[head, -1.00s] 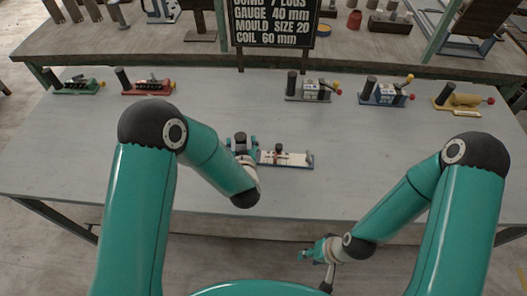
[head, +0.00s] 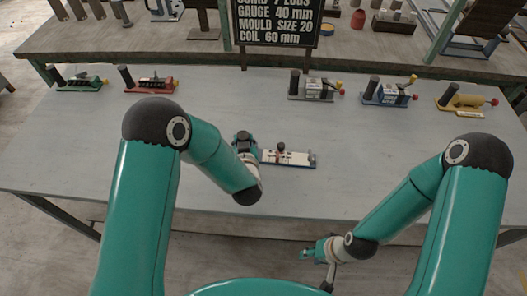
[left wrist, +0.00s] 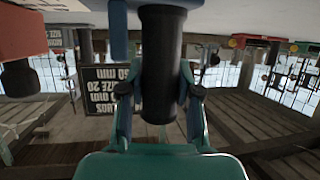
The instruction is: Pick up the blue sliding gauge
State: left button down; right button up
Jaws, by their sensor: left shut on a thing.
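The blue sliding gauge (head: 300,159) lies in the middle of the grey table, with a white scale face, blue ends and a small dark and red slider. My left gripper (head: 243,142) is at its left end. In the left wrist view, the two fingers of my left gripper (left wrist: 160,105) are shut on the gauge's upright black handle (left wrist: 160,65). Part of its blue body (left wrist: 176,3) shows at the top edge there. I cannot see a gap under the gauge. My right gripper (head: 312,251) hangs low in front of the table, away from the gauge; its finger opening is unclear.
Along the table's back stand a green tool (head: 82,84), a red tool (head: 150,84), a grey tool (head: 315,90), a blue tool (head: 388,94) and a yellow tool (head: 462,101). A dark sign (head: 276,22) stands behind. The table (head: 400,150) is clear around the gauge.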

aim_at(243, 134)
pick_arm(q)
jog(key=shift+r, duration=0.1)
jog(key=shift+w+r, duration=0.1)
jog(key=shift+r, duration=0.65)
notch_tip(243, 134, up, 18)
jog(key=shift+f+b, duration=6.45)
jog(key=shift+f, duration=1.65)
jog(key=shift+f+b, duration=1)
jog(key=shift+f, duration=0.75)
